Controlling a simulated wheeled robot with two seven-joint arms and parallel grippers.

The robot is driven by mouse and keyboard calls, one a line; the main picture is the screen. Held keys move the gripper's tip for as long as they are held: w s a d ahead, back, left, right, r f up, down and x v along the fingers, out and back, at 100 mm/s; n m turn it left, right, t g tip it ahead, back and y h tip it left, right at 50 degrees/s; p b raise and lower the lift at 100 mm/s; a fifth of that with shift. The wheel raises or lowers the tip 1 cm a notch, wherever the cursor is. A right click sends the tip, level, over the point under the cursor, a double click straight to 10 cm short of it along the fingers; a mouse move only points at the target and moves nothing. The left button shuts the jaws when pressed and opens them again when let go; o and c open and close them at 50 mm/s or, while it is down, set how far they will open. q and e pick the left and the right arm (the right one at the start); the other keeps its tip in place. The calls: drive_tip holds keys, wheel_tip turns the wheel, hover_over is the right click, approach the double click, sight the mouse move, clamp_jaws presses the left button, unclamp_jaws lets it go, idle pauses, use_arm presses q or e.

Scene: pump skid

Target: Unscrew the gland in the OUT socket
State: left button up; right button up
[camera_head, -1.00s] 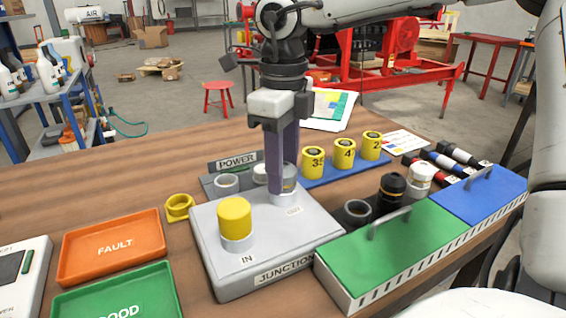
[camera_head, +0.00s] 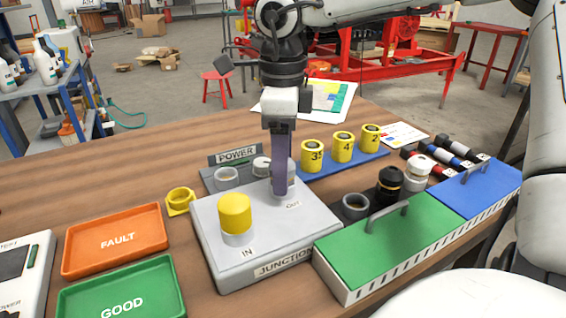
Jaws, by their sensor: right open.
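The grey junction box (camera_head: 262,262) sits on the wooden bench. A yellow gland (camera_head: 235,212) stands in its IN socket (camera_head: 238,239) at the left. My right gripper (camera_head: 280,190) points straight down at the OUT socket, just behind the OUT label (camera_head: 293,204). Its purple fingers line up one behind the other, so the gap between them does not show. The gripper is open. The fingers cover the OUT socket and whatever is in it, so I cannot tell how the gland sits there. My left gripper is not in view.
A yellow ring (camera_head: 180,201) lies left of the box. The orange FAULT tray (camera_head: 115,241) and green GOOD tray (camera_head: 122,290) are further left. Several yellow numbered caps (camera_head: 343,147) stand behind on a blue strip. Green (camera_head: 385,245) and blue (camera_head: 478,192) handled lids lie to the right.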

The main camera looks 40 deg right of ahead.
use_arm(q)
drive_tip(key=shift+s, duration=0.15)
use_arm(e)
drive_tip(key=shift+w+r, duration=0.1)
drive_tip(key=shift+r, duration=0.4)
wheel_tip(320, 180, up, 8)
drive_tip(key=shift+r+p, duration=0.1)
drive_tip(key=shift+p, duration=0.8)
drive_tip(key=shift+r, duration=0.55)
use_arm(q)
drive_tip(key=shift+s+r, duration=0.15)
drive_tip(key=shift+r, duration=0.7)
use_arm(e)
drive_tip(key=shift+s, duration=0.2)
